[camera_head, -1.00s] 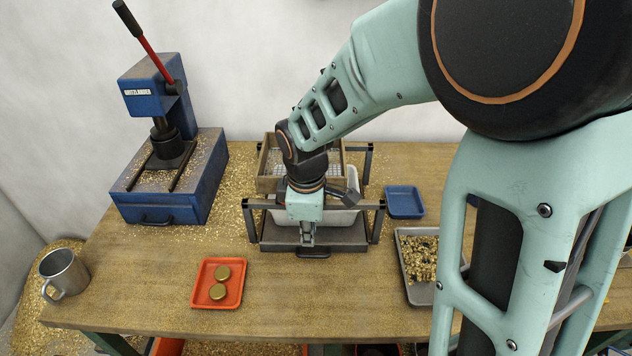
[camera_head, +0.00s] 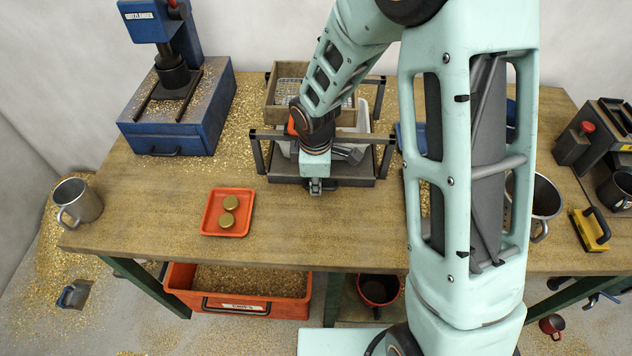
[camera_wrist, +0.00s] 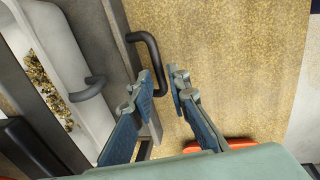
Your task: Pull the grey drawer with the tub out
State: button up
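The grey drawer (camera_head: 350,182) sits low in the black frame at the middle of the table, mostly behind my arm. The pale tub (camera_head: 362,118) stands in it; in the wrist view the tub (camera_wrist: 82,62) holds some gold bits. My gripper (camera_head: 316,187) is at the drawer's front edge, pointing down. In the wrist view its two fingers (camera_wrist: 162,80) are apart. The dark drawer handle (camera_wrist: 153,50) reaches down into the space between the fingertips, close to the left finger. In the head view the gripper hides the handle.
A wooden sieve box (camera_head: 284,92) sits on the frame behind. An orange tray (camera_head: 208,222) with two brass discs lies front left, and a steel mug (camera_head: 78,203) stands at the left edge. The tabletop (camera_head: 285,220) in front of the drawer is clear.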

jog(key=shift+f, duration=0.1)
jog(key=shift+c, duration=0.3)
grip_shut()
